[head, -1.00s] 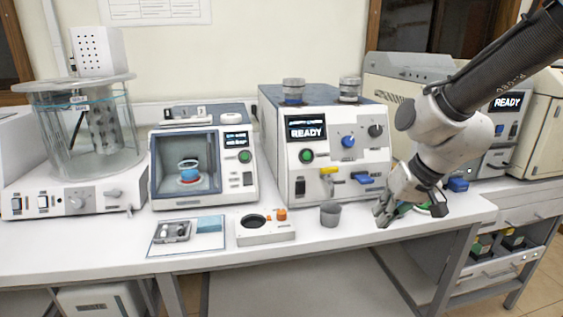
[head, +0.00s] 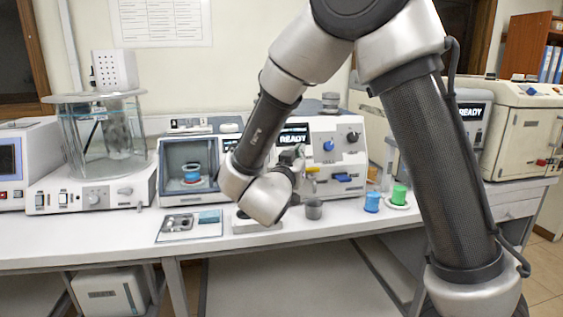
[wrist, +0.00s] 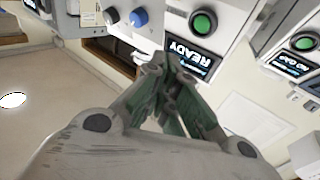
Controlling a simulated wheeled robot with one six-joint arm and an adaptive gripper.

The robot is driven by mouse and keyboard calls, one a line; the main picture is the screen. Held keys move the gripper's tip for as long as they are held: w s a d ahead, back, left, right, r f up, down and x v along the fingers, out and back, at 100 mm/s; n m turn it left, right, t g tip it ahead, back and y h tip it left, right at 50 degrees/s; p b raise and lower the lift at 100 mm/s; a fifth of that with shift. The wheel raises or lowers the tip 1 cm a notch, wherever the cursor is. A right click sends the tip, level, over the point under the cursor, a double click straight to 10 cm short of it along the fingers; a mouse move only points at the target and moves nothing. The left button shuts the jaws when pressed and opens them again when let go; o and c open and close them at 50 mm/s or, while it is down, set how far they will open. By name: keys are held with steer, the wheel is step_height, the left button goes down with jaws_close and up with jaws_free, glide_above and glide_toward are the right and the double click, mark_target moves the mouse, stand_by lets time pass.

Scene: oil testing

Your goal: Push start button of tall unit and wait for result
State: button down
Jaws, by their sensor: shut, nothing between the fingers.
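The tall unit (head: 355,132) is a white box at the middle back of the bench, partly behind my arm. Its screen (head: 294,135) reads READY, partly covered in the head view and tilted in the wrist view (wrist: 190,57). Its round green start button (wrist: 203,22) shows in the wrist view and is hidden behind my arm and gripper in the head view. My gripper (head: 297,156) is in front of the unit's left panel, fingers shut and empty. In the wrist view the fingertips (wrist: 165,60) lie beside the screen, apart from the button.
The windowed unit (head: 170,180) with a blue-rimmed dish is at left, and a glass bath (head: 85,145) beyond it. A grey cup (head: 313,209), blue piece (head: 371,202) and green piece (head: 398,195) stand near the front. Another READY unit (head: 474,135) is at right.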

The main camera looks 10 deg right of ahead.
steer(key=shift+s+d+r+h, duration=0.15)
steer(key=shift+r+h, duration=0.05)
steer(key=shift+r, duration=0.15)
steer(key=shift+s+d+r+h, duration=0.1)
steer(key=shift+d+r+h, duration=0.1)
steer(key=shift+r, duration=0.1)
steer(key=w+f, duration=0.3)
steer(key=w, duration=0.5)
steer(key=shift+f, duration=0.4)
stand_by(1.0)
steer(key=shift+w+f, duration=0.15)
steer(key=shift+w, duration=0.25)
steer(key=shift+w+f, duration=0.15)
steer(key=shift+w, duration=0.2)
stand_by(0.6)
steer(key=shift+s, duration=0.1)
steer(key=shift+s+r, duration=0.35)
steer(key=shift+s, duration=0.35)
